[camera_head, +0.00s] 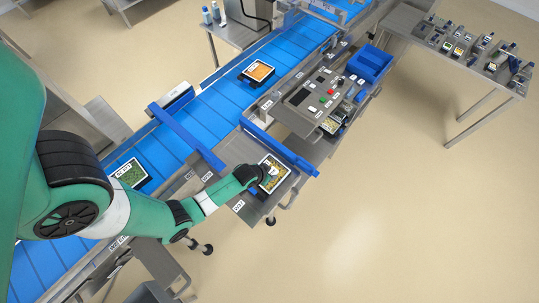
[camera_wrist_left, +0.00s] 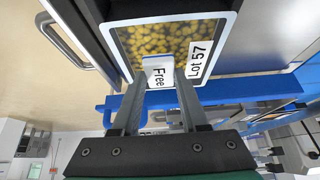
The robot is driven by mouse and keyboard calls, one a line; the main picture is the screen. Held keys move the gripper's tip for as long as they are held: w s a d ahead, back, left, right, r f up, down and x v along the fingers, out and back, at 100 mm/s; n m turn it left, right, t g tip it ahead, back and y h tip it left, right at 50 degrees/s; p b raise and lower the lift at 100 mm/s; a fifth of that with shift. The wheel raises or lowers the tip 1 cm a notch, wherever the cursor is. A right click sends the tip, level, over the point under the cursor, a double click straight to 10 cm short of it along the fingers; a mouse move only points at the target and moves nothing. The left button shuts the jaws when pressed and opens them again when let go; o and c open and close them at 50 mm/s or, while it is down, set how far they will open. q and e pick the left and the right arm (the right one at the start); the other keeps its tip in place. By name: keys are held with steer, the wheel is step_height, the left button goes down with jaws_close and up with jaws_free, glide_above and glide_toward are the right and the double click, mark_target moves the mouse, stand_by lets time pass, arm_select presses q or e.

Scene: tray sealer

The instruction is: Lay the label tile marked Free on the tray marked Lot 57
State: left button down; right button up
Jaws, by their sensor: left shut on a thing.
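The label tile marked Free (camera_wrist_left: 158,72) is a small white plate held between the fingertips of my left gripper (camera_wrist_left: 158,88). The tray marked Lot 57 (camera_wrist_left: 122,48) is black with a pale rim and yellow food inside, with its lot label on one edge. The tile is over the tray's food, beside the lot label; I cannot tell whether it touches. In the head view the tray (camera_head: 286,171) sits on the steel side shelf, and my left gripper (camera_head: 262,173) reaches over its left part, hiding some of it. My right gripper is not in view.
A blue conveyor (camera_head: 215,108) carries a tray with orange food (camera_head: 258,72) and a tray with green food (camera_head: 130,174). A blue guard bar (camera_head: 285,150) runs just behind the Lot 57 tray. A control panel (camera_head: 325,88) and a blue bin (camera_head: 370,62) stand farther back.

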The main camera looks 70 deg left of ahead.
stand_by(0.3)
arm_select(q)
steer(key=shift+c, duration=1.7)
jaws_free()
steer(key=c, duration=0.3)
